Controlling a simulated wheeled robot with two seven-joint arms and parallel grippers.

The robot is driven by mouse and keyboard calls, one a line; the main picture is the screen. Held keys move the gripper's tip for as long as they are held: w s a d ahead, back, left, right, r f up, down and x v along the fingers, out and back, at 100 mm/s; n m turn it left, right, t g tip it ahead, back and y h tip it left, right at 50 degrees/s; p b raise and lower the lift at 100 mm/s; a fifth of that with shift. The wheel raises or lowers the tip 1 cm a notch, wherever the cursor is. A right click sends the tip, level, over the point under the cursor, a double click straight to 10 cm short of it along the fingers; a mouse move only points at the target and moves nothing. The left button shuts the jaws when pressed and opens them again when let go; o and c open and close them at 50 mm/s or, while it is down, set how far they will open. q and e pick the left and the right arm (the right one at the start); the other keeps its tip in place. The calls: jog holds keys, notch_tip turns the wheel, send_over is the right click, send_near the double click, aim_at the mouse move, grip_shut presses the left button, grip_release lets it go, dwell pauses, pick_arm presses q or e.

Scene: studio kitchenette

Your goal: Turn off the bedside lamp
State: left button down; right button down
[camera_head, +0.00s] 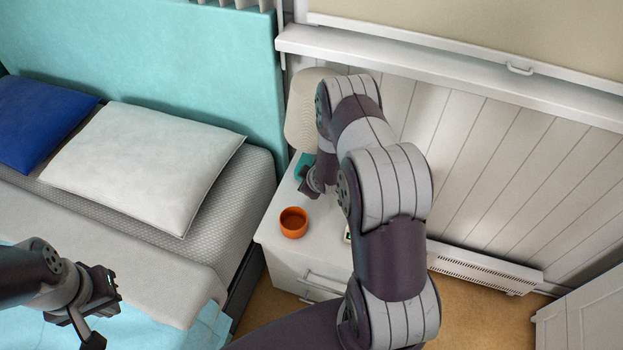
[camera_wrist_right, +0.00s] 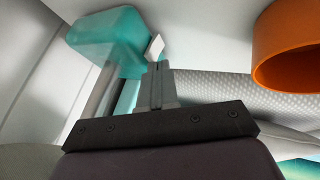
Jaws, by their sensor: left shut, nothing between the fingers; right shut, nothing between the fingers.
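The bedside lamp has a cream shade (camera_head: 302,108) and a teal base (camera_head: 303,165), and stands at the back of the white nightstand (camera_head: 318,240). My right arm hides part of it. The teal base also fills the upper left of the right wrist view (camera_wrist_right: 108,42). A small white tab (camera_wrist_right: 156,46), possibly the lamp's switch, shows just beyond my right fingertips. My right gripper (camera_head: 309,191) is shut and empty beside the base; contact with the tab cannot be told. I cannot tell whether the lamp is lit. My left gripper (camera_head: 92,318) is shut and empty over the bed.
An orange cup (camera_head: 293,223) stands on the nightstand's front left, close to my right gripper. A small item behind my right arm is mostly hidden. The bed with a white pillow (camera_head: 140,165) is left. The panelled wall and a heater (camera_head: 480,268) are right.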

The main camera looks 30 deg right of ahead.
jog(key=p+v, duration=0.2)
jog(key=v, duration=1)
jog(key=shift+r, duration=0.15)
jog(key=shift+s, duration=0.1)
